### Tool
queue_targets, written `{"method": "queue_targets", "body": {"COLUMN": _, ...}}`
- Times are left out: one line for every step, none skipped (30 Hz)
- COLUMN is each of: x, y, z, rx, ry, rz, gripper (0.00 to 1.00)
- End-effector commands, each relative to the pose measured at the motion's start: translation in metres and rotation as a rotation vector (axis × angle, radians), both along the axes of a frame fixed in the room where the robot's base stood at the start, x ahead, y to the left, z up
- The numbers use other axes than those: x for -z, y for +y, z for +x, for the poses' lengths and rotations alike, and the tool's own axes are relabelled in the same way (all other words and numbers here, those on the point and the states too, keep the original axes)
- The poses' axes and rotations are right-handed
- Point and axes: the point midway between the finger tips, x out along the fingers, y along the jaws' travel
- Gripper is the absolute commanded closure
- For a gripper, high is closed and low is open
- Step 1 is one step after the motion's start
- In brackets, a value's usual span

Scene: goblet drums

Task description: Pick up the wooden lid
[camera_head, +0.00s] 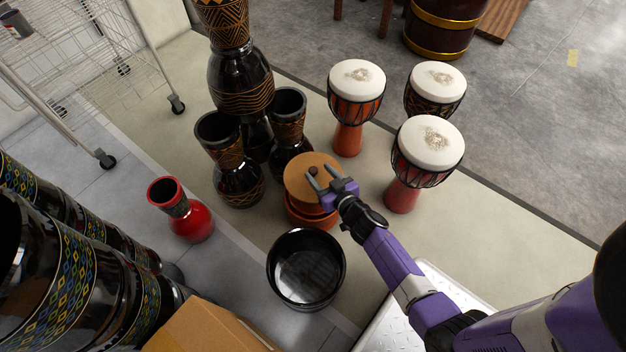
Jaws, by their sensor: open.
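The wooden lid (299,186) is a round, light brown disc with a small dark knob (312,170) in its middle. It lies on top of an orange-brown clay pot (312,216), in the middle of the view. My gripper (314,178) is over the right part of the lid, its two grey fingers pointing left toward the knob. The fingers are apart, and the knob shows at or near their tips. I cannot tell whether they touch the lid. The gripper covers part of the lid's right edge.
A black bowl (306,268) stands just in front of the pot. Dark patterned vases (238,172) stand close behind left, and a red vase (182,210) farther left. Goblet drums (427,150) stand to the right. A cardboard box (208,328) is at the bottom. Floor between pot and drums is clear.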

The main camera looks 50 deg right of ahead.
Motion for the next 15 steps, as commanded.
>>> {"method": "queue_targets", "body": {"x": 0.003, "y": -0.002, "z": 0.006, "rx": 0.0, "ry": -0.002, "rz": -0.002, "gripper": 0.49}}
{"method": "queue_targets", "body": {"x": 0.004, "y": -0.003, "z": 0.009, "rx": 0.0, "ry": -0.002, "rz": -0.001, "gripper": 0.49}}
{"method": "queue_targets", "body": {"x": 0.005, "y": -0.005, "z": 0.012, "rx": 0.001, "ry": -0.002, "rz": 0.0, "gripper": 0.49}}
{"method": "queue_targets", "body": {"x": 0.006, "y": -0.005, "z": 0.015, "rx": 0.001, "ry": -0.002, "rz": 0.0, "gripper": 0.49}}
{"method": "queue_targets", "body": {"x": 0.007, "y": -0.006, "z": 0.017, "rx": 0.001, "ry": -0.002, "rz": 0.0, "gripper": 0.49}}
{"method": "queue_targets", "body": {"x": 0.009, "y": -0.007, "z": 0.02, "rx": 0.001, "ry": -0.001, "rz": -0.001, "gripper": 0.49}}
{"method": "queue_targets", "body": {"x": 0.01, "y": -0.007, "z": 0.022, "rx": 0.0, "ry": -0.002, "rz": -0.002, "gripper": 0.49}}
{"method": "queue_targets", "body": {"x": 0.012, "y": -0.008, "z": 0.025, "rx": 0.0, "ry": -0.002, "rz": -0.002, "gripper": 0.49}}
{"method": "queue_targets", "body": {"x": 0.015, "y": -0.008, "z": 0.03, "rx": 0.0, "ry": -0.004, "rz": -0.001, "gripper": 0.49}}
{"method": "queue_targets", "body": {"x": 0.018, "y": -0.009, "z": 0.034, "rx": -0.001, "ry": -0.003, "rz": -0.001, "gripper": 0.49}}
{"method": "queue_targets", "body": {"x": 0.02, "y": -0.009, "z": 0.037, "rx": -0.001, "ry": -0.002, "rz": -0.001, "gripper": 0.49}}
{"method": "queue_targets", "body": {"x": 0.023, "y": -0.011, "z": 0.042, "rx": 0.0, "ry": -0.002, "rz": -0.002, "gripper": 0.49}}
{"method": "queue_targets", "body": {"x": 0.024, "y": -0.011, "z": 0.045, "rx": 0.0, "ry": -0.002, "rz": -0.001, "gripper": 0.49}}
{"method": "queue_targets", "body": {"x": 0.024, "y": -0.013, "z": 0.049, "rx": 0.0, "ry": -0.002, "rz": -0.002, "gripper": 0.49}}
{"method": "queue_targets", "body": {"x": 0.025, "y": -0.015, "z": 0.054, "rx": 0.0, "ry": -0.002, "rz": -0.002, "gripper": 0.49}}
